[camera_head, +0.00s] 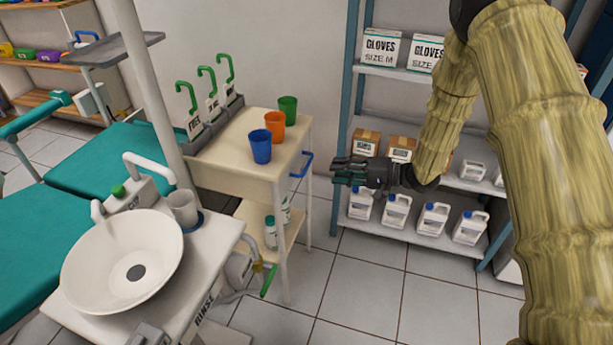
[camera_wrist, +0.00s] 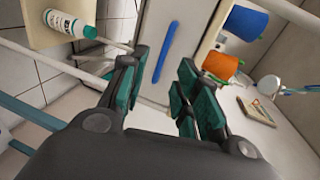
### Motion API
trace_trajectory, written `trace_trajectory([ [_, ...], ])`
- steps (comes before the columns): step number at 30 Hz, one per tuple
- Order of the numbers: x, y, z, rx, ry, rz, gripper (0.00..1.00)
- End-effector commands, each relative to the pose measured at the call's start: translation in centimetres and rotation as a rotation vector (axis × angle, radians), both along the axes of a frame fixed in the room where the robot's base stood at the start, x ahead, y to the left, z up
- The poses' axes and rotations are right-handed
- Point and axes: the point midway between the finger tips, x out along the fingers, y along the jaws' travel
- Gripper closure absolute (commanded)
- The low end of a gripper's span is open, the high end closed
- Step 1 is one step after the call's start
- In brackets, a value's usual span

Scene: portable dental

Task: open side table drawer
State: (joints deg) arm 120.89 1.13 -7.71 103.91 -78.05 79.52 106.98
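The cream side table (camera_head: 230,164) stands left of centre in the head view. Its blue drawer handle (camera_head: 301,165) is on the table's right side. My gripper (camera_head: 342,172) is to the right of the handle, pointing at it, with a gap between them. In the wrist view, the blue handle (camera_wrist: 165,54) shows ahead, between the lines of the two fingers. The gripper (camera_wrist: 164,80) has its fingers spread and nothing between them. The drawer front (camera_wrist: 165,25) looks flush with the table, though its edges are hard to make out.
Blue (camera_head: 261,147), orange (camera_head: 275,126) and green (camera_head: 288,110) cups stand on the table top. Bottles (camera_head: 271,232) stand on its lower shelf. A metal shelf unit (camera_head: 410,75) with boxes and jugs is behind my arm. The tiled floor (camera_head: 370,290) in front is clear.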

Motion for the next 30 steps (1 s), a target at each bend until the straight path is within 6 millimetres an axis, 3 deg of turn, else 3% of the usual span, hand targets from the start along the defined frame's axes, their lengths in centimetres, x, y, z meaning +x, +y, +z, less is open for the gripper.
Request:
trace_trajectory([
  [8, 0.6, 1.4, 0.2, 0.015, 0.02, 0.028, 0.69],
  [21, 2.6, 7.8, -1.3, 0.013, 0.019, 0.026, 0.69],
  [30, 3.4, 10.0, -1.7, 0.014, 0.019, 0.025, 0.69],
])
